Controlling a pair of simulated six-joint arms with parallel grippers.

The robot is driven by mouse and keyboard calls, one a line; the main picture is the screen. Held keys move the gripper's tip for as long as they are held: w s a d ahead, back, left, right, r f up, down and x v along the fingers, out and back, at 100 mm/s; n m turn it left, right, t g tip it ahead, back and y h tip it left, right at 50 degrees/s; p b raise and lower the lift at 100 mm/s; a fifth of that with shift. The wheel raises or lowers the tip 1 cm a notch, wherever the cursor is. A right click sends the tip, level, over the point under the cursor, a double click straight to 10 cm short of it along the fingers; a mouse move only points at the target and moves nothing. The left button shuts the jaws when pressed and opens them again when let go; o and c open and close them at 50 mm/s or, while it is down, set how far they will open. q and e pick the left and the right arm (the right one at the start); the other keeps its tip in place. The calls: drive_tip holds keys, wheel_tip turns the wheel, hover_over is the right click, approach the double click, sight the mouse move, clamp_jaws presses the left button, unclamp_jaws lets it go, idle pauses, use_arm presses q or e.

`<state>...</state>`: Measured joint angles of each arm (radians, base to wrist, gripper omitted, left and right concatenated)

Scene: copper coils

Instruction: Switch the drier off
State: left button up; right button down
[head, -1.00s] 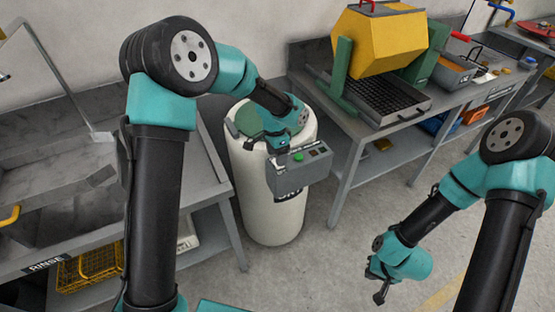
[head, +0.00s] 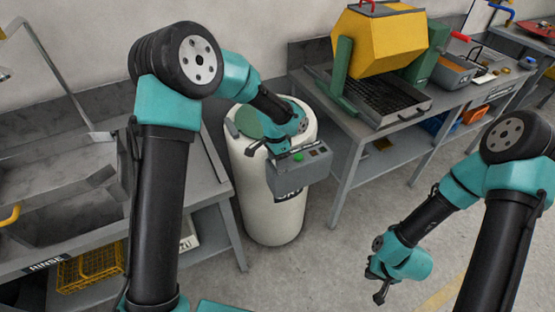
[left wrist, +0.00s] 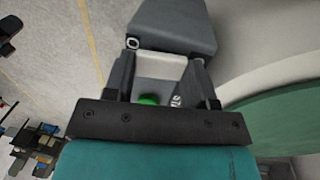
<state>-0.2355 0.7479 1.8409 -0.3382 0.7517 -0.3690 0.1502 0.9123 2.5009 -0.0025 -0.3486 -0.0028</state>
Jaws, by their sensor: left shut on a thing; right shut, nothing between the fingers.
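The drier (head: 262,190) is a white upright drum with a green lid (head: 245,120). A grey control box (head: 300,175) is on its front, with a green button (head: 299,158) and a small dark control (head: 314,151) on top. My left gripper (head: 268,148) is at the left part of the box top. In the left wrist view, its fingers (left wrist: 160,75) stand apart over the box, with the green button (left wrist: 148,100) showing between them. They are shut on a part of the box; I cannot tell which. My right gripper (head: 380,291) is shut and empty, away from the drier.
A grey bench with a yellow tumbler (head: 378,42) stands behind on the right. A grey sink bench (head: 50,185) marked RINSE is on the left, with a yellow basket (head: 92,268) underneath. The floor in front of the drier is clear.

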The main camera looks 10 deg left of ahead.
use_arm(q)
drive_tip(key=shift+s+t+y, duration=0.1)
drive_tip(key=shift+t+y, duration=0.4)
drive_tip(key=shift+t, duration=0.1)
drive_tip(key=shift+s+d+t+y, duration=0.1)
drive_tip(key=shift+d+t+y, duration=0.05)
drive_tip(key=shift+t+y, duration=0.5)
drive_tip(key=o, duration=0.7)
drive_tip(key=shift+c, duration=0.2)
wheel_tip(320, 180, up, 17)
drive_tip(key=s+d, duration=0.1)
drive_tip(key=s, duration=0.1)
drive_tip(key=shift+d+r, duration=0.15)
drive_tip(key=shift+d, duration=0.2)
drive_tip(key=shift+s, duration=0.1)
